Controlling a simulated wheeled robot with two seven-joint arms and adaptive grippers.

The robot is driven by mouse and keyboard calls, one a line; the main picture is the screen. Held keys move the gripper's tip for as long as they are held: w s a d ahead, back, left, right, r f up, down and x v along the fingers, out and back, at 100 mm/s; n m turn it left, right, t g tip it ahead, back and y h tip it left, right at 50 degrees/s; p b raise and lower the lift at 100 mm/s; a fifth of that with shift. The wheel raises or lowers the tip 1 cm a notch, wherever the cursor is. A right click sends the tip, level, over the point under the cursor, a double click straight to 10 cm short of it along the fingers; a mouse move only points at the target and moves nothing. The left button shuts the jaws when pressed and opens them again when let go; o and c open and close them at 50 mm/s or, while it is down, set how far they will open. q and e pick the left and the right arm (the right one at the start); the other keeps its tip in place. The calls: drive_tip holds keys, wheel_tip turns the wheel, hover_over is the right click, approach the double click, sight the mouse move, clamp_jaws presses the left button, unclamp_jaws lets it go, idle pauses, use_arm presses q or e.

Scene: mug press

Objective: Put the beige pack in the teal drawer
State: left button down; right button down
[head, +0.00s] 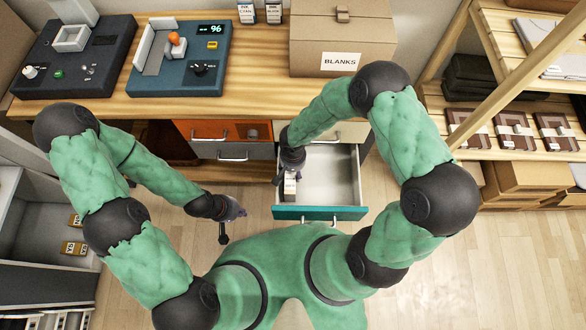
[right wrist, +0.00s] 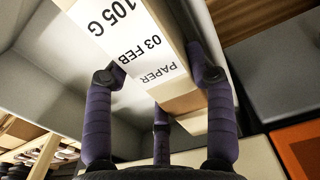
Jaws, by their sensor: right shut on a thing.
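The teal drawer (head: 320,213) is pulled out below the bench, with its pale interior facing up. My right gripper (head: 291,168) reaches down at the drawer's left side. It is shut on the beige pack (head: 290,187). In the right wrist view the pack (right wrist: 150,45) shows a white label reading PAPER, 03 FEB, 105 G, with purple fingers on both its sides. The pack is over or inside the left part of the drawer; whether it touches the bottom cannot be told. My left gripper (head: 231,220) is left of the drawer, its fingers apart and empty.
An orange drawer (head: 203,130) and a grey drawer (head: 232,151) are closed left of the teal one. On the bench (head: 260,92) stand a BLANKS carton (head: 342,35) and two machines. Shelves stand at right. The drawer's right part is clear.

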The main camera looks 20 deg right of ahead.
drive_tip(key=shift+f, duration=0.15)
drive_tip(key=shift+c, duration=2.1)
unclamp_jaws()
drive_tip(key=shift+r+p, duration=0.55)
wheel_tip(320, 180, up, 12)
drive_tip(key=p, duration=0.5)
drive_tip(key=shift+r, duration=0.1)
